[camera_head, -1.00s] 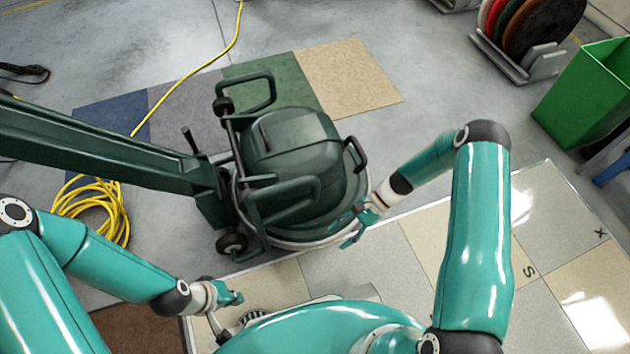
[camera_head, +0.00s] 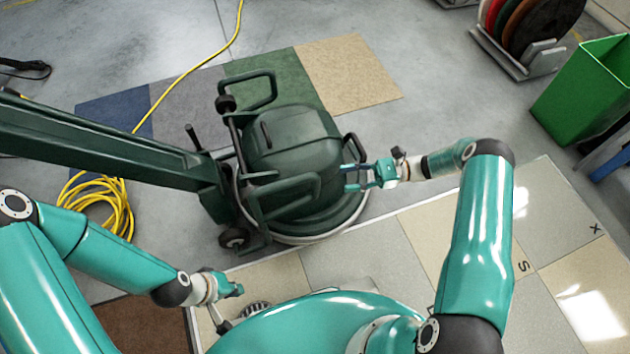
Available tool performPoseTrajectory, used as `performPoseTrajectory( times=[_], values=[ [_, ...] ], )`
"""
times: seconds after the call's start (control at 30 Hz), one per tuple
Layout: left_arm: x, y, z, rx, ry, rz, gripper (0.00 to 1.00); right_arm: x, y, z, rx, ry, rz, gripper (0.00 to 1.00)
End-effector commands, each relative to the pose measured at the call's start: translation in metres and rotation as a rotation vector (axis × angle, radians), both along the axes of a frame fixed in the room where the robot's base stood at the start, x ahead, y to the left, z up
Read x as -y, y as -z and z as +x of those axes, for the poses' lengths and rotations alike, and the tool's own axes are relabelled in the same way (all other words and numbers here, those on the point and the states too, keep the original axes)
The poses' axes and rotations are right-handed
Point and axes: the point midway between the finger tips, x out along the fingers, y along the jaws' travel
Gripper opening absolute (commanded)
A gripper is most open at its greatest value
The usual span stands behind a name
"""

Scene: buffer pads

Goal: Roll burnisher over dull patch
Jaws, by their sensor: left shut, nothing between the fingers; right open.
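My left gripper (camera_head: 232,290) is shut and empty, low over the panel's left part, apart from the burnisher. Tiles marked S and X lie at the right; I cannot make out which patch is dull.
A yellow cord (camera_head: 100,205) lies coiled left of the burnisher and runs up behind it. Coloured carpet squares (camera_head: 355,75) lie behind. A green bin (camera_head: 590,90) and a rack of pads (camera_head: 520,55) stand at the upper right. A brown mat (camera_head: 140,325) lies lower left.

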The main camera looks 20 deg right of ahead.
Motion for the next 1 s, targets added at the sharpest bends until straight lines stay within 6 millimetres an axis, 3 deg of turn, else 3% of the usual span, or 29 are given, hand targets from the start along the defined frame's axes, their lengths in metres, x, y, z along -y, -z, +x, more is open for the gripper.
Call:
performPoseTrajectory(
  times=[0.2,0.4,0.6,0.9,1.0],
  values=[
    [0.000,0.001,0.000,0.000,0.000,0.000,0.00,-0.049,0.000,0.007,-0.001,-0.005,0.000,0.49],
    [0.000,0.003,0.000,0.000,0.000,0.000,0.00,-0.079,0.000,0.012,0.000,-0.003,0.000,0.49],
    [0.000,0.004,0.000,0.000,0.000,0.000,0.00,-0.092,0.000,0.014,-0.001,-0.001,-0.001,0.49],
    [0.000,0.004,0.000,0.000,0.000,0.000,0.00,-0.094,0.000,0.015,0.000,0.000,-0.001,0.49],
    [0.000,0.004,0.000,0.000,0.000,0.000,0.00,-0.094,0.000,0.015,0.000,0.000,-0.001,0.33]
  ],
)
